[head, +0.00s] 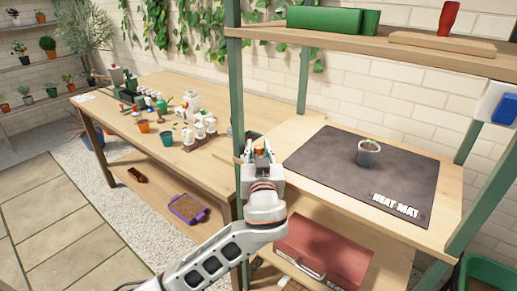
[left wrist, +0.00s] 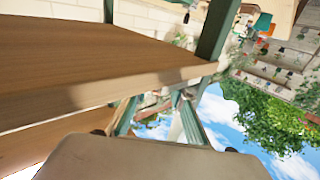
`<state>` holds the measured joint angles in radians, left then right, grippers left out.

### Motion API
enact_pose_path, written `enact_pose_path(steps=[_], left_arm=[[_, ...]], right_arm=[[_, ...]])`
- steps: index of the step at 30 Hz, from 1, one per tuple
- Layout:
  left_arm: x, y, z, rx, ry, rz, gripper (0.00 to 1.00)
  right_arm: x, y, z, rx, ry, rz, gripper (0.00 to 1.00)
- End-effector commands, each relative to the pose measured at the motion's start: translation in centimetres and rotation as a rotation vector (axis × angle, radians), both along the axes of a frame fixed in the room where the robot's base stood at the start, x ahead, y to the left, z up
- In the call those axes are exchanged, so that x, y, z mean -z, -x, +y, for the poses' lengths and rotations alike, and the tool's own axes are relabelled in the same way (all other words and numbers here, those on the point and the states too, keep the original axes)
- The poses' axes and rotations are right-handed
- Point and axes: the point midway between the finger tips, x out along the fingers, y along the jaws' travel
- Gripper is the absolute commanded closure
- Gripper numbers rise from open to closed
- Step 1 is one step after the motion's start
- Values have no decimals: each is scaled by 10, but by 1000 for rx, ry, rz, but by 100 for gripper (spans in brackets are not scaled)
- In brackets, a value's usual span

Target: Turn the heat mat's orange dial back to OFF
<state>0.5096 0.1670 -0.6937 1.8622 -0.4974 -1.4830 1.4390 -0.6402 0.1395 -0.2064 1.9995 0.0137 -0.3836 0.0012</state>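The dark grey heat mat (head: 310,165) lies flat on the right bench, with white "HEAT MAT" lettering at its front right. My left gripper (head: 261,149) is at the bench's left end, beside the green post and left of the mat. A small orange-red patch (head: 262,148) shows at its fingers; I cannot tell whether this is the dial. The dial's setting is not readable. The finger gap is too small to judge. The left wrist view shows a blunt grey-brown surface at the bottom, a wooden board's edge and green posts, but no dial. My right gripper is not in view.
A small grey pot with a seedling (head: 368,152) stands on the mat. Green posts (head: 237,120) and an upper shelf (head: 400,40) frame the bench. A red toolbox (head: 325,250) sits below. A long wooden table (head: 150,115) with pots and bottles stands left.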

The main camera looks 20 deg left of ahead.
Motion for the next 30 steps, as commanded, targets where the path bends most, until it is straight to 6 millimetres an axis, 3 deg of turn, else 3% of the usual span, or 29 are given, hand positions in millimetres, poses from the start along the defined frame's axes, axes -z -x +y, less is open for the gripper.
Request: enact_pose_path(steps=[6,9,30], left_arm=[[0,0,0,1,0,1,78],[0,0,0,1,0,1,100],[0,0,-2,165,5,5,100]], right_arm=[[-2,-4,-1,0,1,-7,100],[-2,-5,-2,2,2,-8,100],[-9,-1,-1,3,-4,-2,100]])
